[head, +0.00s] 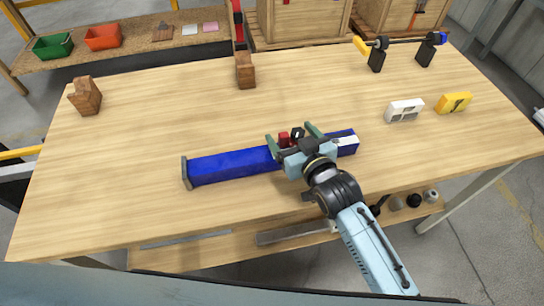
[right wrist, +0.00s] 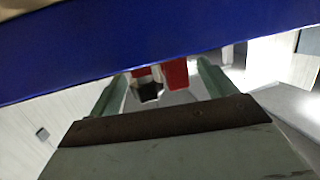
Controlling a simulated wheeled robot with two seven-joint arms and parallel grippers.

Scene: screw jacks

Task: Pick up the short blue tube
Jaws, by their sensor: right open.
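A blue square tube (head: 235,164) lies across the middle of the table, with a flat dark plate at its left end. A blue and white part (head: 346,143) shows beyond my gripper at the right; I cannot tell whether it is the same tube or a separate shorter one. My right gripper (head: 292,136) is open over the blue work. A red piece (head: 284,138) and a black piece (head: 298,132) show between its fingers. In the right wrist view blue metal (right wrist: 150,40) crosses the top, and the red piece (right wrist: 175,73) shows between the fingers. My left gripper is not in view.
Wooden blocks (head: 85,97) stand at the left and back (head: 245,72). A white box (head: 404,110) and a yellow box (head: 454,103) lie at the right. A rod on black holders (head: 377,56) is at the back right. The left front tabletop is clear.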

